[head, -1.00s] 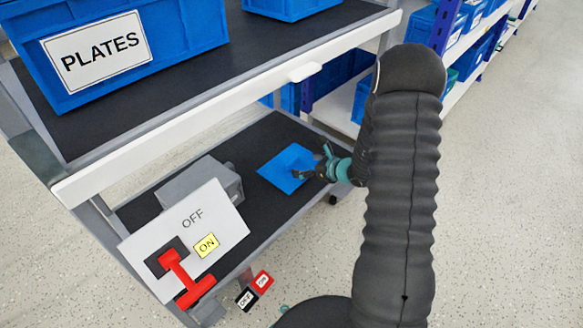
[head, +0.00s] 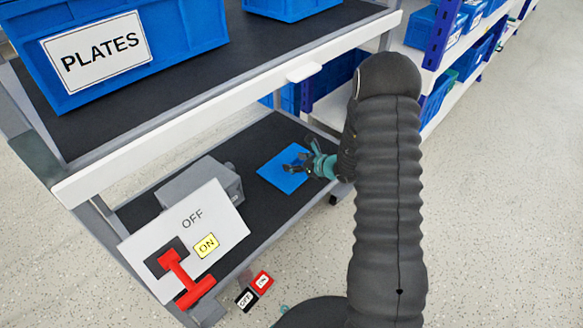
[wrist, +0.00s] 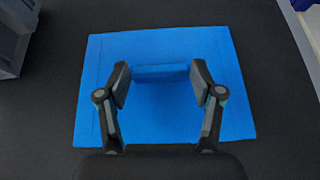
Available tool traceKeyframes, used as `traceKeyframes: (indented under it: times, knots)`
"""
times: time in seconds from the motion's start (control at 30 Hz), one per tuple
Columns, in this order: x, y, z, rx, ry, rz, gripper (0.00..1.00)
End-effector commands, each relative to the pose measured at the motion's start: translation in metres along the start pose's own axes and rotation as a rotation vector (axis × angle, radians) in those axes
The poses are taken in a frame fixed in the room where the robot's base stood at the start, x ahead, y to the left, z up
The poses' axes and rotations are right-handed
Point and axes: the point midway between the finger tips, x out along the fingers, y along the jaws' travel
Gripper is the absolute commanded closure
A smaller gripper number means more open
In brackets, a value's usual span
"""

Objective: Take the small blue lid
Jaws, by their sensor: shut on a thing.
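The small blue lid (head: 274,170) is a flat blue square lying on the dark lower shelf of the cart. In the wrist view the lid (wrist: 160,120) fills the middle, with a raised bar-shaped handle (wrist: 161,73) toward its far side. My gripper (head: 299,165) is over the lid, coming in from the right. In the wrist view my gripper (wrist: 161,80) has one finger at each end of the handle and is shut on it. The lid looks flat on the shelf.
A grey box with a white OFF/ON panel (head: 228,222) and red lever (head: 180,277) stands left of the lid. The upper shelf edge (head: 215,115) runs above it. A blue PLATES bin (head: 180,60) sits on the upper shelf. Open floor (head: 500,200) lies right.

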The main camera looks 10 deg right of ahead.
Motion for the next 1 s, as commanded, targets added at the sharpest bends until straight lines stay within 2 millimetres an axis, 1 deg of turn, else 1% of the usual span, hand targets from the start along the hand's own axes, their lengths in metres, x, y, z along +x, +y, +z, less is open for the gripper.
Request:
traceKeyframes:
  times: [0.23, 0.33, 0.47, 0.57, 0.6, 0.63, 0.67, 0.8, 1.0]
  knots:
    - [0.0, 0.0, 0.001, 0.0, 0.0, 0.001, 0.73]
    - [-0.002, 0.0, 0.004, -0.001, 0.0, 0.0, 0.73]
    - [-0.008, 0.0, 0.015, -0.002, -0.001, 0.0, 0.73]
    - [-0.016, 0.0, 0.03, -0.003, -0.002, -0.001, 0.73]
    - [-0.02, -0.001, 0.038, -0.004, -0.003, -0.002, 0.73]
    - [-0.025, -0.003, 0.041, -0.003, -0.003, -0.003, 0.73]
    - [-0.032, -0.01, 0.039, 0.0, -0.002, -0.006, 0.73]
    - [-0.062, -0.032, 0.044, 0.0, -0.001, -0.007, 0.73]
    - [-0.098, -0.058, 0.051, 0.0, -0.002, -0.004, 0.73]
